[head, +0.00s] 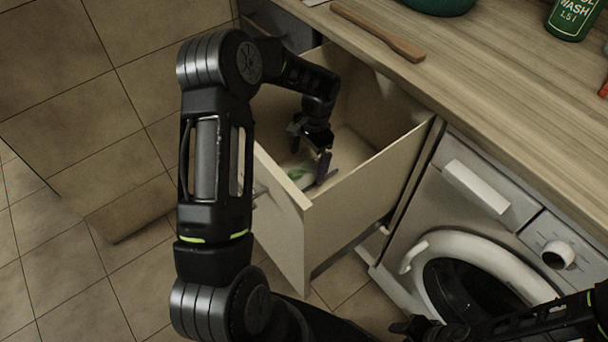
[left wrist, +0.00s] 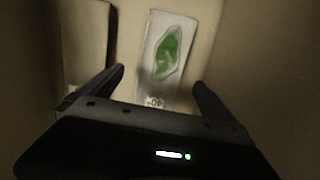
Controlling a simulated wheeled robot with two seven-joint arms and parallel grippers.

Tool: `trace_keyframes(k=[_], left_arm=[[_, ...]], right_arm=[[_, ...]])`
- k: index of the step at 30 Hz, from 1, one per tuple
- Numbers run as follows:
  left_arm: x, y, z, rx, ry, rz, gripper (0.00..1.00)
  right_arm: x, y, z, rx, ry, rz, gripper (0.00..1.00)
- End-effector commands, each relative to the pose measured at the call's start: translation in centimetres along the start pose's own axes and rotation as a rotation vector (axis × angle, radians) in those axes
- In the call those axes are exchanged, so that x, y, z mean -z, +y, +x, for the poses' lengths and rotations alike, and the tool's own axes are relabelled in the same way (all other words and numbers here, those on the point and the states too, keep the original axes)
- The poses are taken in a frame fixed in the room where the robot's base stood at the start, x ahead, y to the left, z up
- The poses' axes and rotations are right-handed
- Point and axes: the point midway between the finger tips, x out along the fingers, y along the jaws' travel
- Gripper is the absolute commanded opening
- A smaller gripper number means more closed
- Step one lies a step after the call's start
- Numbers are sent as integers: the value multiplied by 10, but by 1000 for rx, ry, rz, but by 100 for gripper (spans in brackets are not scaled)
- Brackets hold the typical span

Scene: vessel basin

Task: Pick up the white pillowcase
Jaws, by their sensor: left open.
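A flat white piece with a green leaf-like print (left wrist: 152,62) lies in the open drawer (head: 350,207). It also shows partly in the head view (head: 300,178), behind the drawer's front panel. I cannot tell for sure whether it is the white pillowcase, and nothing else in view is clearly one. My left gripper (head: 310,157) reaches down into the drawer, open and empty. In the left wrist view its two fingers (left wrist: 158,80) stand on either side of the white piece, apart from each other. My right gripper (head: 415,326) is at the bottom right, dark and partly cut off.
The drawer's walls stand close around my left gripper. A wooden countertop (head: 500,100) is above, with a wooden utensil (head: 385,35), a green bowl (head: 440,3) and a green wash bottle (head: 573,18). A washing machine (head: 470,215) stands right of the drawer. Tiled floor lies left.

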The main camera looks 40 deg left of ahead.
Motion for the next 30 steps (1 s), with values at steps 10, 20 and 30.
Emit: trace_keyframes(k=[10,20,30], left_arm=[[-1,-2,19,-1,-2,0,100],[0,-3,52,1,1,-1,100],[0,-3,51,1,1,0,100]], right_arm=[[0,1,2,0,0,0,36],[0,2,4,0,0,0,36],[0,2,4,0,0,0,36]])
